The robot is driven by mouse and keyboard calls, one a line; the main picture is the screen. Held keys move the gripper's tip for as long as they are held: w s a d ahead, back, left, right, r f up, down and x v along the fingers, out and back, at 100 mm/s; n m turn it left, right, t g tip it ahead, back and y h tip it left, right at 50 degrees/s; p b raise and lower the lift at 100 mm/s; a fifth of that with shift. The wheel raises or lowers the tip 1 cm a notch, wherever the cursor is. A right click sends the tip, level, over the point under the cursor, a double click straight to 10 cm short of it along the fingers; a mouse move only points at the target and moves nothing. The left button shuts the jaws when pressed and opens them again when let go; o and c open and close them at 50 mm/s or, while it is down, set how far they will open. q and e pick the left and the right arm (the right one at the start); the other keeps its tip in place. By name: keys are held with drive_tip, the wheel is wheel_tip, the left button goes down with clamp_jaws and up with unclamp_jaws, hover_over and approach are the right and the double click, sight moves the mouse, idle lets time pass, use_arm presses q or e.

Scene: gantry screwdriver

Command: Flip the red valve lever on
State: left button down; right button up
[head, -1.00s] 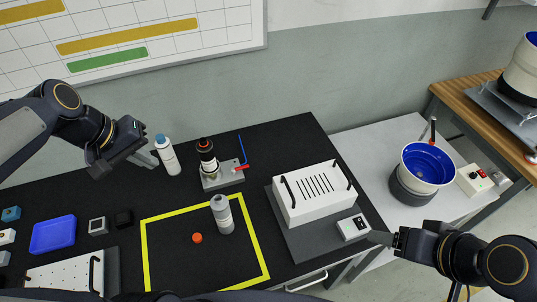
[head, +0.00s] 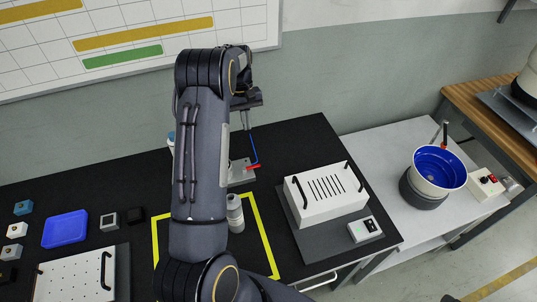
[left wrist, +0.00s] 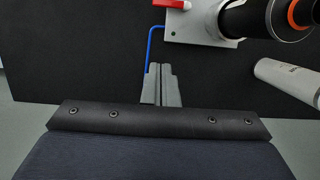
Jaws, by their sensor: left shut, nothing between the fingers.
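The red valve lever (head: 254,167) sits at the right end of a grey base plate (head: 239,180) on the black table, with a thin blue line (head: 252,146) rising behind it. In the left wrist view the red lever (left wrist: 172,4) shows at the top edge, partly cut off. My left gripper (head: 248,119) is behind and above the lever, apart from it. In the left wrist view its fingers (left wrist: 160,68) are together and empty, beside the blue line. My arm hides the left part of the base plate in the head view. My right gripper is out of view.
A black cylinder with an orange ring (left wrist: 295,14) stands on the plate beside the lever. A pale bottle (left wrist: 288,82) is near it. A grey bottle (head: 235,212) stands inside the yellow outline. A white slotted box (head: 325,197) is to the right.

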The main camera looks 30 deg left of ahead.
sight(252, 169)
use_arm(q)
drive_tip(key=shift+w, duration=0.1)
drive_tip(key=shift+f, duration=0.15)
drive_tip(key=p+x, duration=0.2)
drive_tip(key=x, duration=0.8)
drive_tip(key=shift+d, duration=0.15)
drive_tip(key=shift+s+d+p, duration=0.7)
drive_tip(key=shift+s+d, duration=0.45)
drive_tip(key=shift+d, duration=0.1)
drive_tip(key=shift+s+d, duration=0.1)
drive_tip(key=shift+d, duration=0.05)
